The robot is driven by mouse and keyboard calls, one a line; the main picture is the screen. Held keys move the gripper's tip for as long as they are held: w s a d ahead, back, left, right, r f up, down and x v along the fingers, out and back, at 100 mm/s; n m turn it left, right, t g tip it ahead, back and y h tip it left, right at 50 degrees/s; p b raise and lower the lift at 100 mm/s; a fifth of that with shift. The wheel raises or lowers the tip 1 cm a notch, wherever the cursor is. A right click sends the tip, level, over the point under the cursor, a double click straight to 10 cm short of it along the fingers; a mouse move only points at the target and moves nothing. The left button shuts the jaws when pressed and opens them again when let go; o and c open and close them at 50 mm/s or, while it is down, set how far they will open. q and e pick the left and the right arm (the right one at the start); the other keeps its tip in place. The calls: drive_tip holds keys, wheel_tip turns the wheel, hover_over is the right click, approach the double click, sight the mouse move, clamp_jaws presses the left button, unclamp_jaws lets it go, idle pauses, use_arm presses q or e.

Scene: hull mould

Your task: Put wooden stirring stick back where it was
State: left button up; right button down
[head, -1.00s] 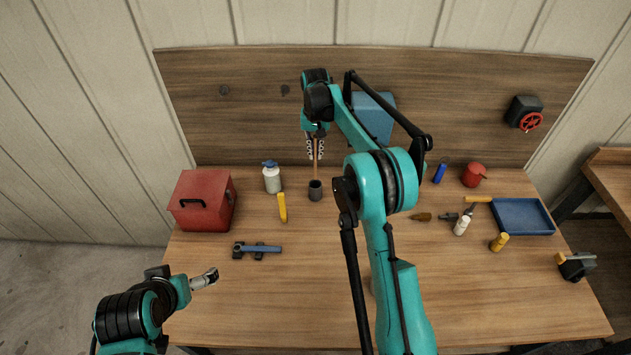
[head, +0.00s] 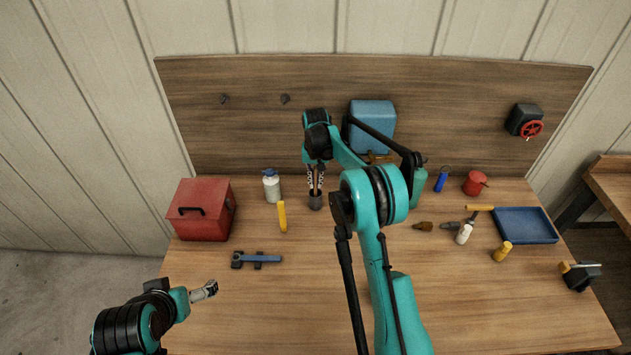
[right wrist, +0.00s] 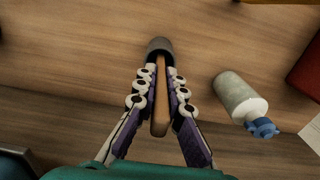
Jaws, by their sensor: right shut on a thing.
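The wooden stirring stick (right wrist: 160,98) is light brown and held upright between the fingers of my right gripper (head: 315,185). In the right wrist view the fingers (right wrist: 160,90) flank the stick closely on both sides. Its lower end reaches into the mouth of the dark grey cup (head: 315,202), which also shows in the right wrist view (right wrist: 160,45). The fingertips are right above the cup's rim. The depth of the stick in the cup is hidden. My left gripper (head: 206,291) hangs over the table's front left, empty; its jaw opening is too small to tell.
A red toolbox (head: 202,209) is further left. A blue tray (head: 526,226) lies at the right. The table's front middle is clear.

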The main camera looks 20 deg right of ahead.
drive_tip(key=shift+f, duration=0.2)
drive_tip(key=c, duration=1.6)
unclamp_jaws()
drive_tip(key=shift+r, duration=0.1)
